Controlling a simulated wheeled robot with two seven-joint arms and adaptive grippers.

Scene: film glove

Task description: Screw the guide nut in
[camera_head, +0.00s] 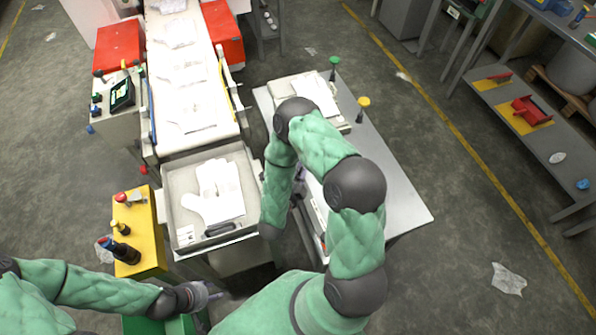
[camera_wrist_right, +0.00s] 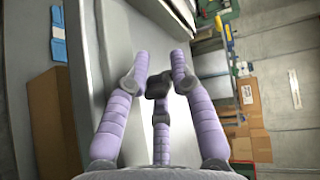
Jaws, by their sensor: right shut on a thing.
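A dark, rounded piece, probably the guide nut (camera_wrist_right: 158,83), sits between the purple fingers of my right gripper (camera_wrist_right: 160,72) in the right wrist view. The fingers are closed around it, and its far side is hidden. In the head view my right gripper (camera_head: 298,186) is mostly covered by my green right arm, beside the grey table's left edge, so the nut does not show there. My left gripper (camera_head: 207,294) is low at the left, below the yellow stand, apart from everything on the tables. Its fingers are too small to judge.
A metal tray (camera_head: 184,213) with white gloves stands left of my right arm, at the end of a conveyor (camera_head: 160,96). Crumpled film (camera_head: 508,279) lies on the floor.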

